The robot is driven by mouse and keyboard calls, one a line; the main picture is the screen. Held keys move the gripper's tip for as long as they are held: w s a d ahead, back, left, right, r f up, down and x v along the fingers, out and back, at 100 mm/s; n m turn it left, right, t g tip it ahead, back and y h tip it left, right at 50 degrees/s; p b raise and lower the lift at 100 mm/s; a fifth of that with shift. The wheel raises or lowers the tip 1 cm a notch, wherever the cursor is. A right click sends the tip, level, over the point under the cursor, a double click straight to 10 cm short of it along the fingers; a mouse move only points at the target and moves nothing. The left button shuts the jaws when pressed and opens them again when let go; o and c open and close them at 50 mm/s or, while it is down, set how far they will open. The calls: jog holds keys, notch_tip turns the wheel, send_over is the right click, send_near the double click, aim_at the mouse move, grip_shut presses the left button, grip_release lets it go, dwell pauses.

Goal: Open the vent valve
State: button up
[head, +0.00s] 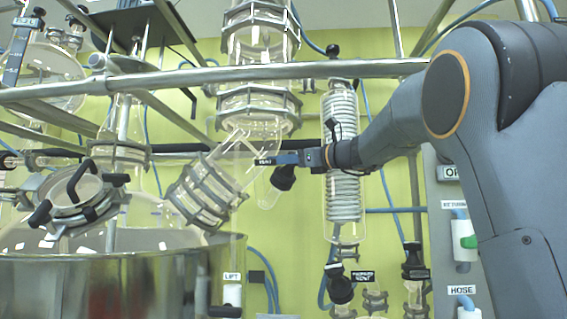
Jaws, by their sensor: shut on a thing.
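My gripper (308,157) reaches in from the right and is small in the head view. Its tip is at a dark blue handle with a small label (265,160), which looks like the vent valve's handle; the lettering is too small to read surely. The gripper is shut on this handle, which lies nearly level and points left. A black valve knob (283,177) sits just below it, beside the sloping glass tube. The fingers and the exact grip are hard to make out.
A coiled glass condenser (343,165) stands close behind my wrist. A metal rail (230,75) crosses above. A large steel vessel (120,285) with a clamped glass lid is at lower left. A panel (460,215) with hose fittings is at right, partly behind my arm.

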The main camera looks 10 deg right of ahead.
jog(key=shift+s+a+f+n+g+y+p, duration=0.15)
jog(key=shift+n+g+y+p, duration=0.25)
jog(key=shift+n+g, duration=0.45)
jog(key=shift+s+a+r+n+g+y+p, duration=0.1)
jog(key=shift+n+g+y+p, duration=0.3)
jog(key=shift+n, duration=0.7)
jog(key=shift+s+a+f+n+g+y+p, duration=0.15)
jog(key=shift+n+g+y, duration=0.25)
jog(key=shift+n+g, duration=0.55)
jog(key=o, duration=1.1)
jog(key=shift+c, duration=0.2)
jog(key=shift+s+d, duration=0.1)
